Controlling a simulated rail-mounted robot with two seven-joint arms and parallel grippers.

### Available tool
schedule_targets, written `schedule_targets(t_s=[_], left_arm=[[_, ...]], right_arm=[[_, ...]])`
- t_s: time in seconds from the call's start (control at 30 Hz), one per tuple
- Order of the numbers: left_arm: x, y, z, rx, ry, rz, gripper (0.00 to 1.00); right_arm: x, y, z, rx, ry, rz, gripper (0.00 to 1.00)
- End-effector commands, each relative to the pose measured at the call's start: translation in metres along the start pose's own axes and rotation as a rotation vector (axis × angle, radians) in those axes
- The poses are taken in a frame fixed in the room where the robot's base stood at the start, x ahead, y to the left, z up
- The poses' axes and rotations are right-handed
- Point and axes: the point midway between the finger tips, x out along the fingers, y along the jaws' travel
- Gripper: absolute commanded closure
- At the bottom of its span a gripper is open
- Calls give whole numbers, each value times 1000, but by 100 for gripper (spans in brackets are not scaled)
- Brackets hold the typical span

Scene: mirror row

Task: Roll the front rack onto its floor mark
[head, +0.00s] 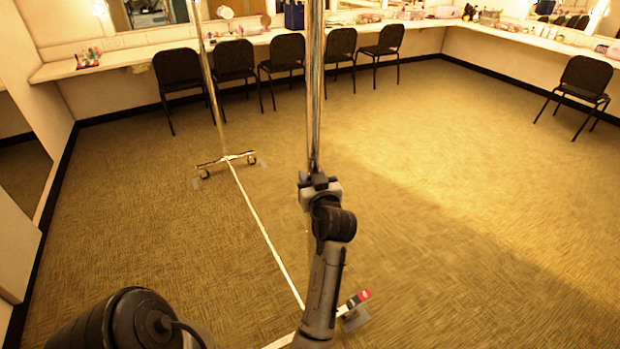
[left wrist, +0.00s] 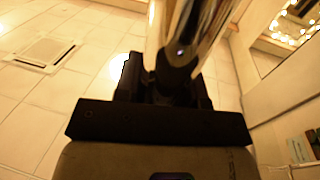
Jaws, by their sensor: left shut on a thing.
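The front rack is a chrome frame. Its near upright (head: 314,90) rises past the top of the head view, and its far upright (head: 207,80) stands further left. A thin base bar (head: 262,228) joins a far wheeled foot to a near foot. My left gripper (head: 319,184) is shut around the near upright, low on the pole. The left wrist view shows the shiny pole (left wrist: 206,28) between the dark fingers (left wrist: 165,85). Grey floor patches, possibly the mark, lie by the far foot (head: 198,182) and near foot (head: 354,320). My right gripper is not in view.
Black chairs (head: 285,52) line the long counter (head: 130,57) at the back. Another chair (head: 583,82) stands at the right wall. A mirror (head: 22,160) is on the left wall. The carpet (head: 480,190) right of the rack is clear.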

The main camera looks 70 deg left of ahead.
Motion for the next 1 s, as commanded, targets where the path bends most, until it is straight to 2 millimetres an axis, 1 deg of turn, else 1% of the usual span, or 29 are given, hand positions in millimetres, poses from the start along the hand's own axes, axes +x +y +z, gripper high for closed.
schedule_targets(t_s=[0.03,0.47,0.5,0.73,1.0], left_arm=[[-1,1,4,2,-7,3,100],[-2,2,4,4,-9,2,100],[-2,2,4,4,-9,2,59],[-2,1,2,2,-5,1,38],[-3,0,2,1,-3,0,38]], right_arm=[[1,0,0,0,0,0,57],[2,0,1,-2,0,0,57],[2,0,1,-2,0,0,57],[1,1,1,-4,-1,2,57],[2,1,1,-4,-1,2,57]])
